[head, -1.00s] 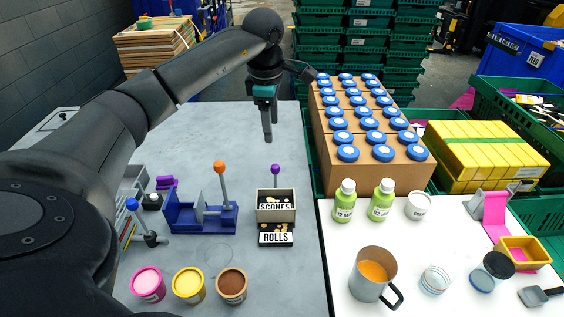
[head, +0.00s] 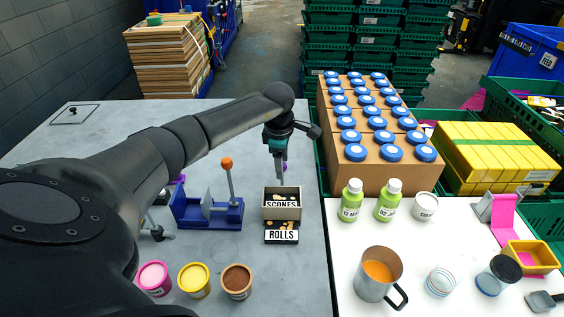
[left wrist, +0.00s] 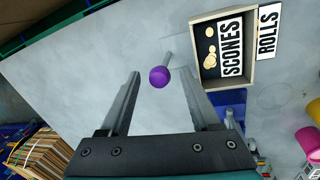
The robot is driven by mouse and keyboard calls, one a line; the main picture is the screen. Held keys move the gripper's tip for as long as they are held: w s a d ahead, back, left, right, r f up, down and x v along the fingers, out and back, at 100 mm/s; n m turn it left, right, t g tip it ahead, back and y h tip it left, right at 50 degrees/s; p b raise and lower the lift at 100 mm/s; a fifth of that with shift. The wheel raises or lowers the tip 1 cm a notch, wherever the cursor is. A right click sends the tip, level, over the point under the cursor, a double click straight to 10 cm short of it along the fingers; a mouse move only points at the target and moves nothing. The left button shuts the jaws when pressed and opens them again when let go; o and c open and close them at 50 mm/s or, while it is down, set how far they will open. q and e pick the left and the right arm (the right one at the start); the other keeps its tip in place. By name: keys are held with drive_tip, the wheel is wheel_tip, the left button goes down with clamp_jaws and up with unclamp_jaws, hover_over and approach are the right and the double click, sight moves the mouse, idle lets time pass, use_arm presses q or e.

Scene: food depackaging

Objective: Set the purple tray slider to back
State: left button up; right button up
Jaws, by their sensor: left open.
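The purple ball-topped slider knob (left wrist: 159,77) shows in the left wrist view on a grey stem beside the tray. It sits between my open left fingers, nearer the right one, and I cannot tell whether they touch it. In the head view the knob is mostly hidden behind my left gripper (head: 279,172). The tray (head: 282,209) has an upper box labelled SCONES and a front part labelled ROLLS (head: 281,236); it also shows in the left wrist view (left wrist: 239,82). My left gripper (left wrist: 160,97) points down behind the tray. My right gripper is not visible.
A blue fixture with an orange-topped lever (head: 226,164) stands left of the tray. Pink, yellow and brown cups (head: 195,280) stand in front. Cardboard boxes with blue lids (head: 360,172) stand to the right. The grey table behind the tray is mostly clear.

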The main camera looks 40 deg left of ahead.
use_arm(q)
clamp_jaws()
idle(0.6)
idle(0.9)
